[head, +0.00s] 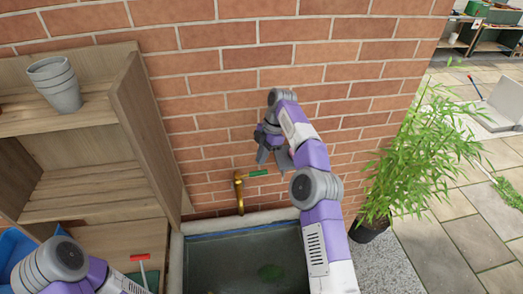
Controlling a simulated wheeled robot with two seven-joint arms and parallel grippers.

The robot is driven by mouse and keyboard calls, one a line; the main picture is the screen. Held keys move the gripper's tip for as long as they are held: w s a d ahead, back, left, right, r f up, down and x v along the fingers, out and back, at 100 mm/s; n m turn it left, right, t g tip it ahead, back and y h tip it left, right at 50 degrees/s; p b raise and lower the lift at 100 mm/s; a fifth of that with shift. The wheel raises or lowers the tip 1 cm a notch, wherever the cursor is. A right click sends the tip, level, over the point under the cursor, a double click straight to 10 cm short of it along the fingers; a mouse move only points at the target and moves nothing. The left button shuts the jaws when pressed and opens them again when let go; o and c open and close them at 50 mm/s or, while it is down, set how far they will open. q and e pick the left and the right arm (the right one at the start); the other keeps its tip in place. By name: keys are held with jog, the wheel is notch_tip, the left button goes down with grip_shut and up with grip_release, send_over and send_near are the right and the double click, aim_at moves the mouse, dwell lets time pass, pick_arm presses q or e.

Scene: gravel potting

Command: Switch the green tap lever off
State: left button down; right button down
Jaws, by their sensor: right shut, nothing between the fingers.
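The green tap lever (259,173) sticks out to the right from the top of a brass tap (239,192), which stands against the brick wall. The lever looks roughly level. My right gripper (263,160) is shut and empty just above the lever, close to the wall. I cannot tell whether it touches the lever. My left arm shows at the lower left, but its gripper is out of the picture.
A stone trough (177,262) with dark water lies below the tap. A wooden shelf (125,100) with stacked grey pots (55,85) stands at the left. A red-headed tool (140,258) lies below it. A leafy potted plant (420,165) stands at the right.

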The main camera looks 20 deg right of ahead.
jog(key=shift+w+r+p, duration=0.15)
jog(key=shift+r+p, duration=0.2)
jog(key=shift+r, duration=0.4)
